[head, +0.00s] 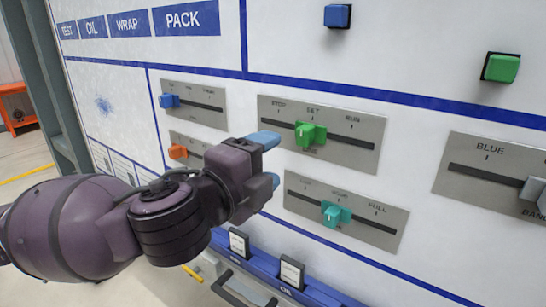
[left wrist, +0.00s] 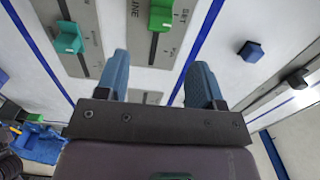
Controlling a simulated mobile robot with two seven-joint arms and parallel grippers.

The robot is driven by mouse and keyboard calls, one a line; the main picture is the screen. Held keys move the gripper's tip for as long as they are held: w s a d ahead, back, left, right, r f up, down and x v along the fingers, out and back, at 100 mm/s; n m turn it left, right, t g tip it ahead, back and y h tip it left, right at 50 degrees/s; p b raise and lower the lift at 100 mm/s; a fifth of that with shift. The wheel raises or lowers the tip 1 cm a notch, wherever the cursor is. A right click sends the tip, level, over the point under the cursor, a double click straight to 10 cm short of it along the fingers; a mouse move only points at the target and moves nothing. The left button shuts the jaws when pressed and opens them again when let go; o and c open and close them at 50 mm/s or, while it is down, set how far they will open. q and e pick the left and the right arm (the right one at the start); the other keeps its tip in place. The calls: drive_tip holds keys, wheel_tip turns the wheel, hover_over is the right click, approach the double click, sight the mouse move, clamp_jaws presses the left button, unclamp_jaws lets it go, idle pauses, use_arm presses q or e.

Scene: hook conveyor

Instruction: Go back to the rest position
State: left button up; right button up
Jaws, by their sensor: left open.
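My left gripper (head: 272,160) is in front of the white control panel (head: 215,55), with its two blue fingers apart and nothing between them. It also shows in the left wrist view (left wrist: 160,85), open and empty. The green slider knob (head: 311,134) sits right of the upper finger, near the SET mark. The teal slider knob (head: 334,214) sits to the lower right, at the middle of its slot. The fingers appear apart from both knobs. My right gripper is in neither view.
A blue slider (head: 170,101) and an orange slider (head: 178,152) are at the left. A grey slider (head: 535,192) is at the far right. Blue (head: 337,16) and green (head: 501,68) buttons stick out above. A blue ledge with small cards (head: 291,272) runs below.

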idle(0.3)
use_arm(q)
wheel_tip(320, 180, up, 3)
drive_tip(key=w+d+g+h, duration=0.1)
drive_tip(key=w+d+h, duration=0.1)
drive_tip(key=h, duration=0.2)
drive_tip(key=w+a+f+n+t+y, duration=0.2)
drive_tip(key=w+a+f+n, duration=0.45)
drive_tip(key=f+n, duration=0.3)
drive_tip(key=s+a+f+n+t+y, duration=0.1)
drive_tip(key=a+f+n+y, duration=0.3)
drive_tip(key=f, duration=0.4)
drive_tip(key=a+f+n+y, duration=0.2)
drive_tip(key=a+f+n, duration=0.1)
drive_tip(key=a+f, duration=0.35)
drive_tip(key=s+a+f+n+g+y, duration=0.1)
drive_tip(key=s+a+f+n+y, duration=0.1)
drive_tip(key=s+a+f, duration=0.3)
drive_tip(key=s+a+f+n+y, duration=0.1)
drive_tip(key=s+f+n, duration=0.1)
drive_tip(key=f, duration=0.5)
drive_tip(key=s+a+f+n+g+y, duration=0.1)
drive_tip(key=s+a+f+n+y, duration=0.1)
drive_tip(key=s+a+f, duration=0.3)
drive_tip(key=s+a+f+n+g+y, duration=0.1)
drive_tip(key=s+f+g, duration=0.1)
drive_tip(key=s+f, duration=0.8)
drive_tip(key=shift+s+a+n+g+y, duration=0.15)
drive_tip(key=shift+s+n+g+y, duration=0.25)
drive_tip(key=shift+s, duration=0.1)
